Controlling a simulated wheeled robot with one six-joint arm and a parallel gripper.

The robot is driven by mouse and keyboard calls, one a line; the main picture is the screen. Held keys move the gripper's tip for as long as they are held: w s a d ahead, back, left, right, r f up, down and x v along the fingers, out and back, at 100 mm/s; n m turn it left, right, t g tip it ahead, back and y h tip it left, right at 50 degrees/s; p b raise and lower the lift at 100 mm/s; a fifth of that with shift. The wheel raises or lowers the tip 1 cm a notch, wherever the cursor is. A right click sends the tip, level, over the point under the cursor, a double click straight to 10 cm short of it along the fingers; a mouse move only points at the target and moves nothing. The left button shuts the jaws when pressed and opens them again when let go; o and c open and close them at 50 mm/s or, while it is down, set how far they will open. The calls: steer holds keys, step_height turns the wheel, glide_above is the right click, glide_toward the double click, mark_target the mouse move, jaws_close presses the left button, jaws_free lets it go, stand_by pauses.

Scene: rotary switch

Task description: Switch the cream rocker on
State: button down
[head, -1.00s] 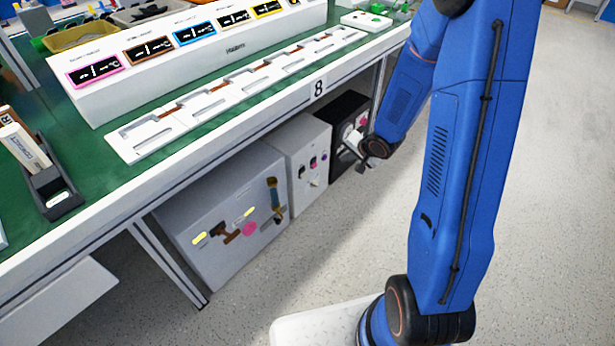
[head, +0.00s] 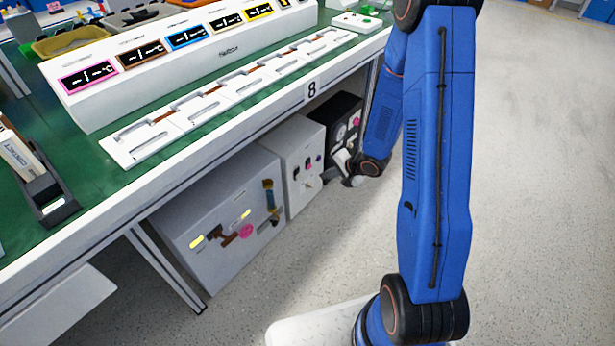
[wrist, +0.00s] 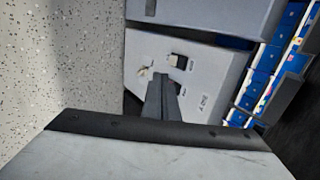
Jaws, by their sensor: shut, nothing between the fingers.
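In the wrist view a pale panel (wrist: 140,50) faces me, turned on its side. It carries a small dark-framed switch with a pale face (wrist: 178,61), which may be the cream rocker; its position is too small to read. A cream, knob-like part (wrist: 145,74) sticks out beside it. My gripper (wrist: 163,82) is shut and empty, its dark fingers pointing at the panel just below these parts; I cannot tell whether it touches. In the head view my gripper (head: 353,182) is low beside the black box (head: 338,125), partly hidden by my wrist.
A green-topped workbench (head: 110,200) overhangs the boxes. Under it stand a large grey box (head: 215,265) and a smaller white box (head: 300,140) with several controls. Speckled floor (head: 540,200) is open to the right. Blue shelving (wrist: 265,70) shows in the wrist view.

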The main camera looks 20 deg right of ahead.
mark_target(299, 175)
steer(key=w+a+r+x, duration=0.1)
steer(key=x, duration=1.2)
steer(key=shift+w+r, duration=0.2)
steer(key=shift+r, duration=0.15)
steer(key=shift+w+a+f, duration=0.15)
steer(key=shift+r, duration=0.2)
steer(key=shift+r, duration=0.65)
